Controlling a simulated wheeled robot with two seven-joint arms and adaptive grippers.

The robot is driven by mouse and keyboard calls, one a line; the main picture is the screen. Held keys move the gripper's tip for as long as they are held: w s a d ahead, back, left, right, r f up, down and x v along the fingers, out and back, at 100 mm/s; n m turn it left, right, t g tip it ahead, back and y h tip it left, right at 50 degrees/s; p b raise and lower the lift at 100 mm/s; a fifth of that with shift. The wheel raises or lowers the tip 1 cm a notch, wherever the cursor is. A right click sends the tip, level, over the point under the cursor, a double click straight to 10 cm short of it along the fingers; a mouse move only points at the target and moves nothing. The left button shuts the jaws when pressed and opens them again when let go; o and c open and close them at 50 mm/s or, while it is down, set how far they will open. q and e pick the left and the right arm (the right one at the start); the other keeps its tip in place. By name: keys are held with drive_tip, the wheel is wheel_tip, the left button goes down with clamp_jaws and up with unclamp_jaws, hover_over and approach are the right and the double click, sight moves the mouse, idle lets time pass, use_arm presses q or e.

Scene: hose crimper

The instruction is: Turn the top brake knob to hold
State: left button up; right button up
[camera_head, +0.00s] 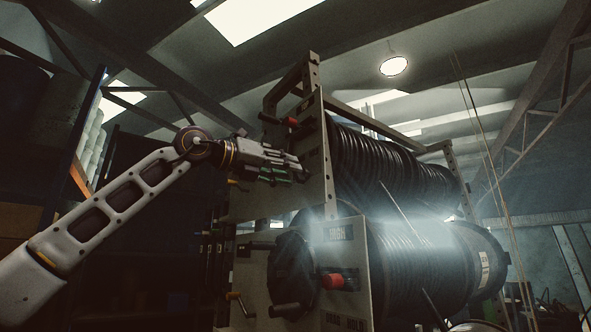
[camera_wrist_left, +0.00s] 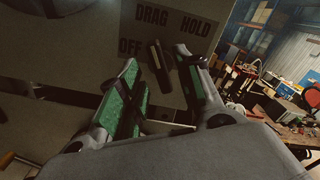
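The top brake knob (camera_wrist_left: 160,66) is a dark, narrow handle on the upper reel's panel, under the printed words OFF, DRAG and HOLD in the left wrist view. It stands between the two fingers of my left gripper (camera_wrist_left: 158,60), which has green pads. The fingers are apart, one on each side of the knob; I cannot tell whether either touches it. In the head view my left gripper (camera_head: 301,168) is at the upper panel (camera_head: 318,190) and hides the knob. My right gripper is not in view.
A red-tipped handle (camera_head: 291,122) projects above my left gripper. The lower reel's panel (camera_head: 350,255) has a red knob (camera_head: 335,281) and a hand crank (camera_head: 236,302). Black hose is wound on the upper reel (camera_head: 385,165). A cluttered workbench (camera_wrist_left: 280,110) stands at the right of the wrist view.

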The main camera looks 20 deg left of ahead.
sight(296, 179)
use_arm(q)
drive_tip(key=shift+p+x, duration=0.4)
drive_tip(key=shift+x, duration=1.25)
drive_tip(key=c, duration=0.7)
drive_tip(key=shift+m, duration=1.3)
drive_tip(key=m+p, duration=0.1)
drive_tip(key=m, duration=0.2)
drive_tip(key=m+p, duration=0.1)
drive_tip(key=m, duration=0.3)
drive_tip(key=shift+m+p, duration=0.3)
drive_tip(key=shift+m, duration=0.1)
drive_tip(key=shift+m+p, duration=0.3)
drive_tip(key=shift+m, duration=0.5)
